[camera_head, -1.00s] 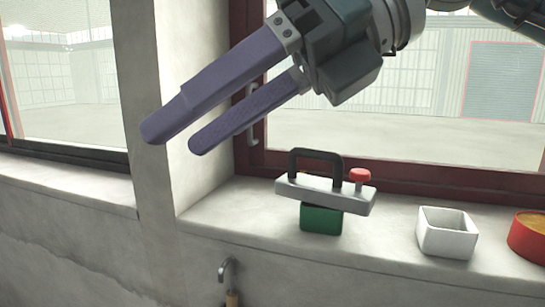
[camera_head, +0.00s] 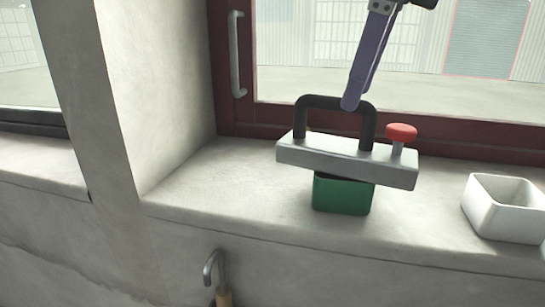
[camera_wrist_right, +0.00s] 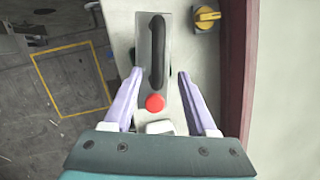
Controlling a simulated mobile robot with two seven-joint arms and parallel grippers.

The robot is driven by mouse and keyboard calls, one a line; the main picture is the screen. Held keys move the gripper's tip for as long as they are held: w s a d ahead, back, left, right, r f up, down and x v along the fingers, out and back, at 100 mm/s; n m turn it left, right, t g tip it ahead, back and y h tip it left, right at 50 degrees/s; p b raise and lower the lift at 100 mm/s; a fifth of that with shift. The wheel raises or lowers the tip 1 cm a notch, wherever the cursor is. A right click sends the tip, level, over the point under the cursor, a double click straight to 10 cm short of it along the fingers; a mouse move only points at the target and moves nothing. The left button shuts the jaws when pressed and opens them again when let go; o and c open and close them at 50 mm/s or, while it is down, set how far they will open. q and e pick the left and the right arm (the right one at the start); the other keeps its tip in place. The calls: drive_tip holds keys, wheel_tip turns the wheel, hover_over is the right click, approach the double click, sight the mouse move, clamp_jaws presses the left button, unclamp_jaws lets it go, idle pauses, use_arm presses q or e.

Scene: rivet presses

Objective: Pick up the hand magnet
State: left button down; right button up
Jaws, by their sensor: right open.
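The hand magnet (camera_head: 345,162) is a pale grey bar with a black arched handle and a red knob at its right end. It rests slightly tilted on a green box (camera_head: 342,195) on the windowsill. My right gripper (camera_head: 351,104) points down, with its fingertips at about the height of the handle's top; the fingers nearly overlap in the head view. In the right wrist view the gripper (camera_wrist_right: 160,72) is open and empty, one finger on each side of the magnet's black handle (camera_wrist_right: 157,50). My left gripper is not in view.
A white open box (camera_head: 505,207) stands on the sill to the right. The red window frame (camera_head: 470,123) is close behind the magnet. A hook (camera_head: 211,268) hangs on the wall below. A yellow knob-like thing (camera_wrist_right: 207,17) shows in the wrist view. The sill left of the magnet is clear.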

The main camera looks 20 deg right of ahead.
sight(362, 159)
drive_tip(key=b+x, duration=0.1)
drive_tip(key=x, duration=0.3)
drive_tip(key=shift+s+a, duration=0.1)
drive_tip(key=shift+s, duration=0.1)
clamp_jaws()
idle(0.4)
drive_tip(key=shift+r, duration=0.1)
idle(0.6)
